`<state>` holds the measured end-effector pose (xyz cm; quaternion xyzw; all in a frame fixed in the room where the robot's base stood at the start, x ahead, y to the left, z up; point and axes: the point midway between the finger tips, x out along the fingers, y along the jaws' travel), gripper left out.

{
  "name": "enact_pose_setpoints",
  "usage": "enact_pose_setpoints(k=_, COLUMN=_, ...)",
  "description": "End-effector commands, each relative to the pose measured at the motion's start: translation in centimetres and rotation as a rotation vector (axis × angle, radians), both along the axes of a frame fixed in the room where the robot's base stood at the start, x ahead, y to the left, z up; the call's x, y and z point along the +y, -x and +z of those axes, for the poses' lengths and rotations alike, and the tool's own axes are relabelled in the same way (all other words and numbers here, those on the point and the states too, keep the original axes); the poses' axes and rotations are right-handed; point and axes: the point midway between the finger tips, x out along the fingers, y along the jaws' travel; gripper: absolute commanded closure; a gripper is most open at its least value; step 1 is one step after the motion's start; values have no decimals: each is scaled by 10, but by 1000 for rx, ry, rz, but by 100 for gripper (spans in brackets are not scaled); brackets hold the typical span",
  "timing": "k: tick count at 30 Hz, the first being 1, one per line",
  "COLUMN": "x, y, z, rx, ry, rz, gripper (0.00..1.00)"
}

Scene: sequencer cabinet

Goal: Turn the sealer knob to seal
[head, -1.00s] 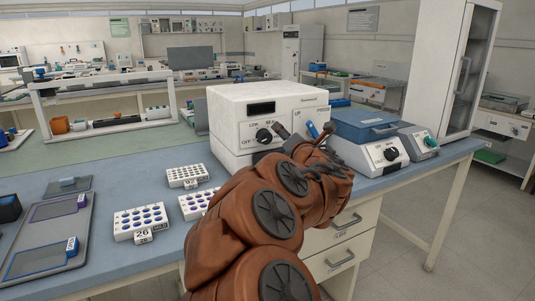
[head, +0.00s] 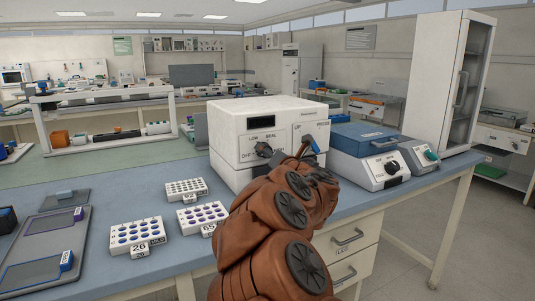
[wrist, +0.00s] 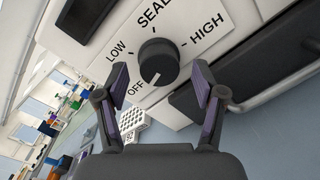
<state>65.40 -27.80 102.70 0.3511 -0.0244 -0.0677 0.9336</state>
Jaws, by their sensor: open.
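The sealer (head: 235,145) is a white box on the blue bench in the head view, with a dark display and a labelled front. Its round black knob (wrist: 158,62) shows large in the wrist view, ringed by the words OFF, LOW, SEAL and HIGH. The knob's white pointer line points towards OFF. My gripper (wrist: 160,84) is open, with one purple-padded finger on each side of the knob in the picture. Contact with the knob cannot be told. In the head view the knob (head: 263,150) is small, and my arm hides most of the gripper.
White tube racks (head: 186,190) stand left of my arm. A blue-lidded device (head: 365,137) with its own black knob stands right of the sealer. Grey trays (head: 45,245) lie at the left.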

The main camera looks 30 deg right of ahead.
Motion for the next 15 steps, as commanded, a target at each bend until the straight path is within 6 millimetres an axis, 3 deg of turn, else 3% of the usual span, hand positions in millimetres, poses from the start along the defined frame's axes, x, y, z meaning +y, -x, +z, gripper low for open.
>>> enact_pose_setpoints(k=5, x=-1, y=-12, z=1, rx=-2, ry=2, rz=3, gripper=31)
enact_pose_setpoints(k=13, x=-1, y=-13, z=1, rx=-2, ry=2, rz=2, gripper=31)
enact_pose_setpoints(k=15, x=-1, y=-13, z=1, rx=-2, ry=2, rz=1, gripper=37)
